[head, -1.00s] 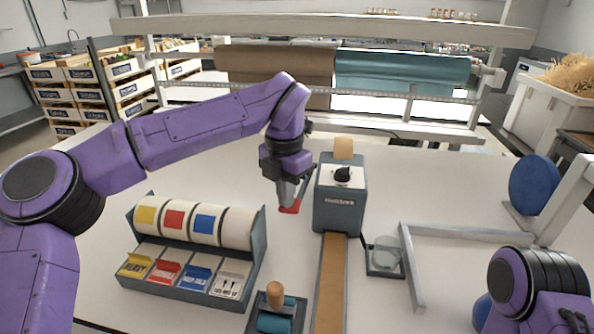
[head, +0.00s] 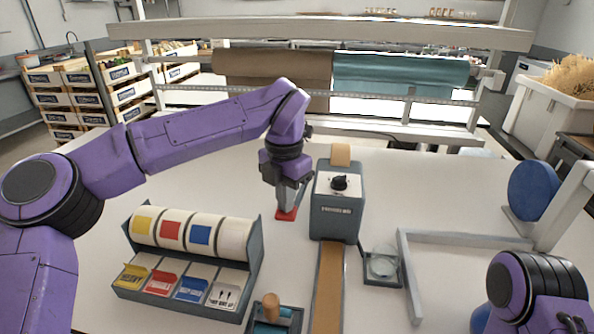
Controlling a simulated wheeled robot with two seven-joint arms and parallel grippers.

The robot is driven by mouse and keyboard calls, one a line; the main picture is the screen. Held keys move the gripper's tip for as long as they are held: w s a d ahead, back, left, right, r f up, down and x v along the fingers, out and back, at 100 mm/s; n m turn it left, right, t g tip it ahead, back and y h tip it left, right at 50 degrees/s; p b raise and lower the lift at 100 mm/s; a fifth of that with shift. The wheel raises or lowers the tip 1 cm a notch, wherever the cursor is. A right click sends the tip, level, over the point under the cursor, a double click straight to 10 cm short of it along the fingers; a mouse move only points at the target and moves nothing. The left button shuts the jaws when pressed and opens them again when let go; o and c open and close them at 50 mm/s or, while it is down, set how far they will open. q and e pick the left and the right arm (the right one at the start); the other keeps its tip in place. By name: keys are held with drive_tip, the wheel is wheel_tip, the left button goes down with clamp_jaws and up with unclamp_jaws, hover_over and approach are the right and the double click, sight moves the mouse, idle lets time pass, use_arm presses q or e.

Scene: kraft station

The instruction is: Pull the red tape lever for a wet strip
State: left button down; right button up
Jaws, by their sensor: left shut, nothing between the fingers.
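The grey tape dispenser (head: 337,216) stands upright in the middle of the white table, with a dark knob on its top. Its red lever handle (head: 286,215) is at the dispenser's left side. My left gripper (head: 288,203) points down right at the red handle, shut and empty. It overlaps the lever in the picture, and I cannot tell whether it touches it. A brown tape strip (head: 328,290) runs from the dispenser toward the front edge. My right arm is at the lower right, and its gripper is out of view.
A dispenser rack of coloured labels (head: 188,265) stands at the left. A wooden-handled roller (head: 272,309) is at the front. A small tray with a glass dish (head: 383,263) and a grey L-shaped frame (head: 413,280) are at the right.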

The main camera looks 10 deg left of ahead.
use_arm(q)
drive_tip(key=r+p, duration=0.2)
drive_tip(key=w+r+p, duration=0.1)
drive_tip(key=r+p, duration=0.1)
drive_tip(key=shift+r, duration=0.35)
wheel_tip(320, 180, up, 4)
drive_tip(key=p, duration=0.3)
drive_tip(key=shift+s+r+p, duration=0.1)
drive_tip(key=shift+p, duration=0.25)
use_arm(e)
wheel_tip(320, 180, up, 8)
drive_tip(key=w, duration=0.2)
drive_tip(key=shift+w, duration=0.1)
use_arm(q)
drive_tip(key=shift+s, duration=0.1)
